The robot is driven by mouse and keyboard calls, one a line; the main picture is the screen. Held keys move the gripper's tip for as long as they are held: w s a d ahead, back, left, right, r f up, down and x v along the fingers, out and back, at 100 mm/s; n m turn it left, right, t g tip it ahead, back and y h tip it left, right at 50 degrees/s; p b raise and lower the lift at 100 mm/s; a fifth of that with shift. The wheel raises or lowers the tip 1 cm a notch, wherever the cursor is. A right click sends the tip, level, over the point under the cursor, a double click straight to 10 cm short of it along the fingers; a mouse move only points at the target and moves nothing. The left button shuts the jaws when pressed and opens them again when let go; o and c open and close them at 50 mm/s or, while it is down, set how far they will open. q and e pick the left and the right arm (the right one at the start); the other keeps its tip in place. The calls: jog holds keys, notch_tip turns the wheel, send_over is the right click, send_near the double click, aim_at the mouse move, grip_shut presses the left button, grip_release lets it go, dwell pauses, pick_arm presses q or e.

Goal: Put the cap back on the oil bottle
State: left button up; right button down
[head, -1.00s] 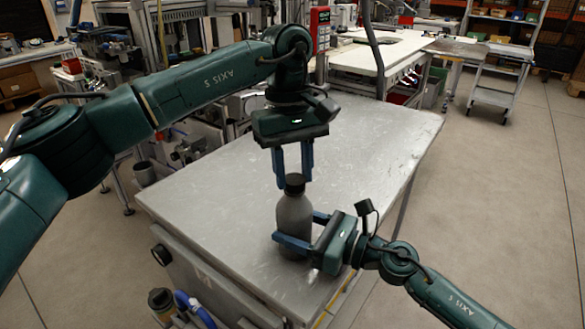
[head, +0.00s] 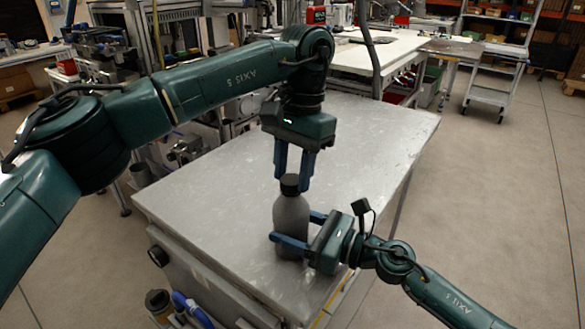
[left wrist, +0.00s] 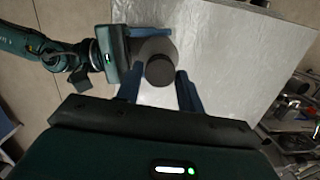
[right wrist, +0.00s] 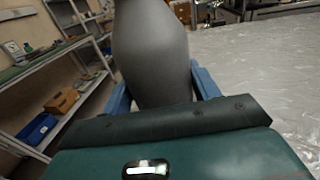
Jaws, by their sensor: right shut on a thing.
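The grey oil bottle (head: 291,222) stands upright near the table's front right edge. The dark cap (head: 290,184) sits on top of its neck; I cannot tell how tightly. My left gripper (head: 293,182) points down from above, open, with its blue fingers spread at the cap. In the left wrist view the cap (left wrist: 160,71) lies between the fingertips, with gaps on both sides. My right gripper (head: 293,228) is shut on the bottle's body from the right. In the right wrist view the bottle (right wrist: 152,55) fills the space between the fingers.
The metal table (head: 370,135) is bare around the bottle, with free room behind and to the left. A bottle-like object (head: 158,300) and a blue hose (head: 192,308) are below the table's front left. A white workbench (head: 375,58) stands farther back.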

pick_arm(q)
jog(key=o, duration=0.3)
jog(key=shift+r, duration=2.25)
